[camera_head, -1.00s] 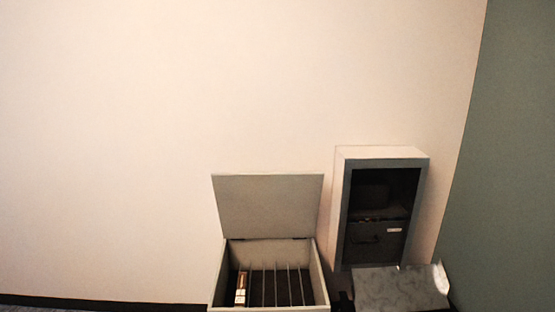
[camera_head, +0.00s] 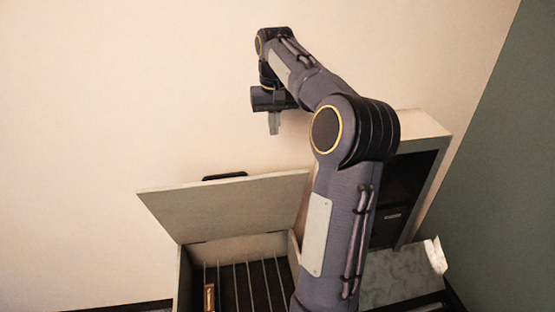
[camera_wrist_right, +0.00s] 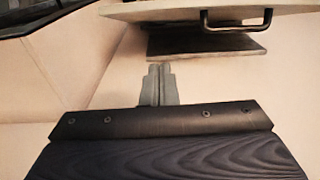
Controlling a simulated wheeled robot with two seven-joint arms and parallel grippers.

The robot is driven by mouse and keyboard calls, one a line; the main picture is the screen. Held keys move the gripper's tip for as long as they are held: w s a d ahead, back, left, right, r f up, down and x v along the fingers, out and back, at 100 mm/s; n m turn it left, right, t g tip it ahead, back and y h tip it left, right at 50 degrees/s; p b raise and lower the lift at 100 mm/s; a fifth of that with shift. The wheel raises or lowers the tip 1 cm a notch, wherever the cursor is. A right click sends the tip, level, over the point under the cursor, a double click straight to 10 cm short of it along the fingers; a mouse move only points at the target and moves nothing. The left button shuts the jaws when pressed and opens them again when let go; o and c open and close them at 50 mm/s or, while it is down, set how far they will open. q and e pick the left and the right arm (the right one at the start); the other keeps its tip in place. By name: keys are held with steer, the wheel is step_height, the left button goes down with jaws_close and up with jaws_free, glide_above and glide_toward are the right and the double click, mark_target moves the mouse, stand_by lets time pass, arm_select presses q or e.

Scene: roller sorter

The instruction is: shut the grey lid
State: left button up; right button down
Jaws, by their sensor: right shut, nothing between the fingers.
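The grey lid (camera_head: 225,207) stands open, hinged at the back of a grey box (camera_head: 184,280) in the head view. A black handle (camera_head: 224,177) shows just behind the lid's top edge. My right gripper (camera_head: 274,130) is shut and empty, above the lid and right of the handle, with a visible gap in the picture. In the right wrist view its closed fingertips (camera_wrist_right: 159,70) point towards a pale panel (camera_wrist_right: 180,10) with a black bar handle (camera_wrist_right: 228,27), which looks like the lid. My left gripper is out of view.
The box holds thin dividers and a small brown item (camera_head: 209,298). A grey open-fronted cabinet (camera_head: 424,128) stands at the right, partly hidden by my right arm. A patterned grey panel (camera_head: 395,278) lies before it. Bare wall (camera_head: 100,100) fills the left.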

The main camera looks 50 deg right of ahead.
steer(key=f, duration=0.3)
steer(key=s+f, duration=0.1)
steer(key=f, duration=0.6)
steer(key=shift+s+a+f, duration=0.25)
steer(key=shift+s+a, duration=0.05)
steer(key=shift+a, duration=0.05)
steer(key=shift+s+a+f, duration=0.2)
steer(key=shift+s+a, duration=0.1)
steer(key=shift+f, duration=0.1)
